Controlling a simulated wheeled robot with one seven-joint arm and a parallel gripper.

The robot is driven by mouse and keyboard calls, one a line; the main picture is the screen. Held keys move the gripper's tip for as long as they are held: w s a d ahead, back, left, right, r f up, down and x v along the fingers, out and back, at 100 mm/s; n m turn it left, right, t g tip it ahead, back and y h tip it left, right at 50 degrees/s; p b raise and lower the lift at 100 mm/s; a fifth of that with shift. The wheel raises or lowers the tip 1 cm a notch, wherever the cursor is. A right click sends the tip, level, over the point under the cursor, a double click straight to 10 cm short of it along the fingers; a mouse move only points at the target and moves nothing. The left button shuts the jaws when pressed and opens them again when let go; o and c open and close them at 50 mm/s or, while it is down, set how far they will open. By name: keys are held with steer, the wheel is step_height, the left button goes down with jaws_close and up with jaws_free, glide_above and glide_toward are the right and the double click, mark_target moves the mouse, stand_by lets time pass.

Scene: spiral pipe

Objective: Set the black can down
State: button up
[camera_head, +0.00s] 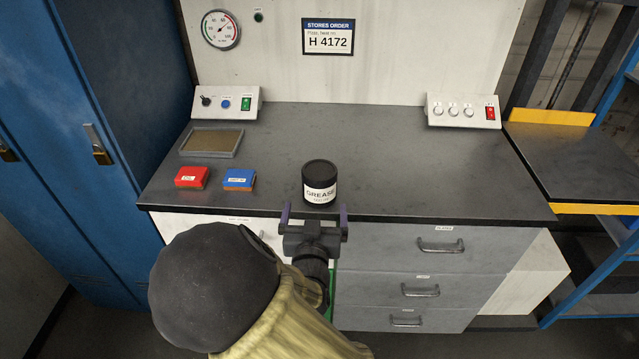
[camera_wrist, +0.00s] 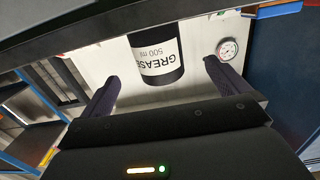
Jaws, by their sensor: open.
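The black can (camera_head: 319,182) with a white GREASE label stands upright on the dark bench top (camera_head: 400,165), near its front edge. My gripper (camera_head: 314,211) is open and empty in front of the can, at the bench's front edge, with its fingers apart from the can. In the wrist view the can (camera_wrist: 155,58) appears upside down beyond and between the two spread fingers of my gripper (camera_wrist: 160,75). The can's underside on the bench is partly out of sight there.
A red box (camera_head: 191,178), a blue box (camera_head: 239,179) and a shallow tray (camera_head: 211,154) lie left of the can. Two switch boxes, left (camera_head: 226,102) and right (camera_head: 463,111), stand at the back. Drawers (camera_head: 420,262) are below. The bench right of the can is clear.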

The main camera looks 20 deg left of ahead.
mark_target(317, 196)
steer(key=x, duration=0.5)
steer(key=x, duration=0.5)
steer(key=shift+w+d+f, duration=0.1)
steer(key=shift+d+f, duration=0.1)
steer(key=shift+f, duration=0.2)
steer(key=shift+c, duration=0.2)
steer(key=c, duration=1.5)
steer(key=shift+r, duration=0.15)
steer(key=shift+c, duration=0.2)
step_height(317, 196, up, 10)
steer(key=shift+f+p, duration=0.1)
steer(key=shift+p, duration=0.55)
